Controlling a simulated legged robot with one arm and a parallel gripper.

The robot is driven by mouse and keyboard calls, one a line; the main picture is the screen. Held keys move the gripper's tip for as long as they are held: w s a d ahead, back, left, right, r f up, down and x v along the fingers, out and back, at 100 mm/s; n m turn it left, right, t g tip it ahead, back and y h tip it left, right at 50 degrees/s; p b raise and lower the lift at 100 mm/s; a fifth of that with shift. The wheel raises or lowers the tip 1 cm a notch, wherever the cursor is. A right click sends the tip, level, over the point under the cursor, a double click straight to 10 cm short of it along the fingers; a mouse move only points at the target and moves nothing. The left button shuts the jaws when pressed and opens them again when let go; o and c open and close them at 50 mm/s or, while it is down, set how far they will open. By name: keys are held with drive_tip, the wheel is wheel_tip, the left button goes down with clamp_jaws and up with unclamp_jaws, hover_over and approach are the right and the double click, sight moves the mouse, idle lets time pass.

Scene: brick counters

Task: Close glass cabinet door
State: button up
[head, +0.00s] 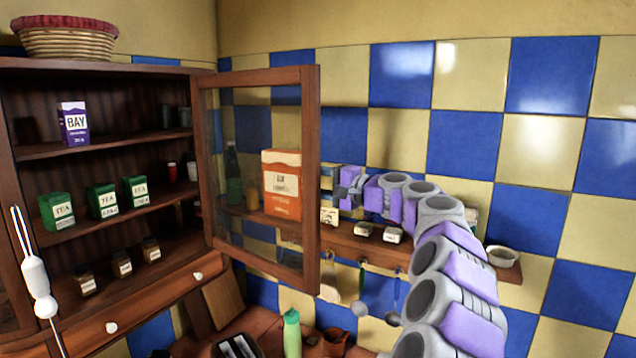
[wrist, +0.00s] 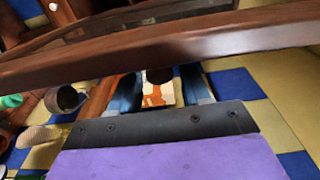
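The glass cabinet door (head: 311,150) stands swung open at the right side of the wooden cabinet (head: 160,281), its glass in a brown wooden frame. In the wrist view its frame (wrist: 170,48) crosses the upper part of the picture, close to my gripper. My gripper (head: 338,192) is just right of the door's free edge in the head view. In the wrist view (wrist: 160,90) its two dark fingers stand apart, with an orange and white box seen between them. I cannot tell whether the fingers touch the door.
The cabinet shelves hold green tea boxes (head: 103,200), a purple box (head: 73,124) and small jars. An orange box (head: 282,184) shows through the glass, by a wall shelf (head: 375,244) with hanging utensils. A green bottle (head: 292,333) stands below the door.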

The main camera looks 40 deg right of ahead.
drive_tip(key=shift+d, duration=0.3)
drive_tip(key=shift+c, duration=1.4)
drive_tip(key=shift+s+a+r, duration=0.1)
drive_tip(key=shift+a, duration=0.5)
clamp_jaws()
drive_tip(key=shift+d, duration=0.25)
drive_tip(key=shift+w+d+f, duration=0.15)
drive_tip(key=shift+w+f, duration=0.05)
drive_tip(key=shift+s+a+r, duration=0.15)
drive_tip(key=shift+a, duration=0.05)
drive_tip(key=shift+o, duration=1.8)
unclamp_jaws()
